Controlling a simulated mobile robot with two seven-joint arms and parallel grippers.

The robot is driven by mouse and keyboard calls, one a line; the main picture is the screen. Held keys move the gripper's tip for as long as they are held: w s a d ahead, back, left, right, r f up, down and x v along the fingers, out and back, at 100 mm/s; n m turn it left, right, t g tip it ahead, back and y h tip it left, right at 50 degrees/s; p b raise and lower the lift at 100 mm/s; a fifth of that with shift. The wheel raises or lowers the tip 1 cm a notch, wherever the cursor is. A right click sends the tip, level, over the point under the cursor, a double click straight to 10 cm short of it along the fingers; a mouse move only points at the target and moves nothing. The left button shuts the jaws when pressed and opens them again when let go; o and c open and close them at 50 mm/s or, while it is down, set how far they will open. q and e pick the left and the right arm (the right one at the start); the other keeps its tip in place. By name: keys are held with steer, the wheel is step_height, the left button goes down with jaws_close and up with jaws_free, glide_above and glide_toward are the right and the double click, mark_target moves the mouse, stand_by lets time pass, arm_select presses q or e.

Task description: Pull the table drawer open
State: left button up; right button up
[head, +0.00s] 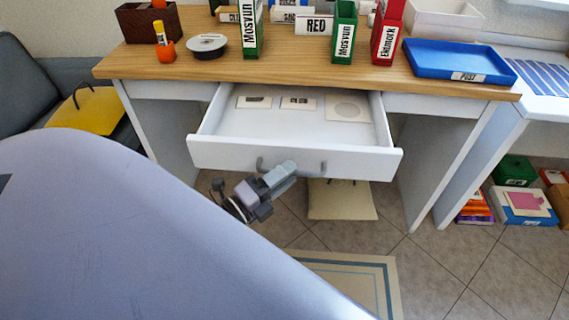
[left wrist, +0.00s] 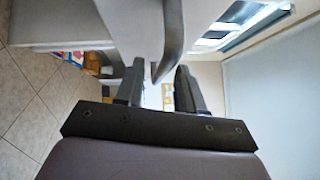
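The table drawer (head: 290,157) is white and stands pulled out from under the wooden tabletop, so its inside shows. Its grey bar handle (head: 314,174) is on the front panel, partly hidden by my left gripper (head: 284,172). In the left wrist view the handle (left wrist: 172,40) reaches down between the two fingers of my left gripper (left wrist: 158,88). The fingers are apart, with gaps beside the handle. I cannot tell whether one finger touches it. My right gripper is not in view.
Flat cards (head: 347,107) lie in the drawer. A yellow item (head: 88,108) is at the left. Boxes (head: 524,204) stand on the floor at right.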

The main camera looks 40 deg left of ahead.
arm_select(q)
steer(key=v, duration=0.6)
steer(key=shift+s, duration=0.4)
steer(key=shift+a+f, duration=0.15)
steer(key=s+d+f+n+g+y, duration=0.25)
steer(key=d+f+n+g, duration=0.75)
steer(key=n, duration=0.9)
step_height(320, 180, up, 8)
steer(key=s+a+n+t+p, duration=0.1)
steer(key=s+p, duration=0.1)
steer(key=p, duration=1)
steer(key=shift+s+r+t, duration=0.15)
steer(key=shift+s+t, duration=0.1)
steer(key=shift+t, duration=0.05)
steer(key=shift+a, duration=0.15)
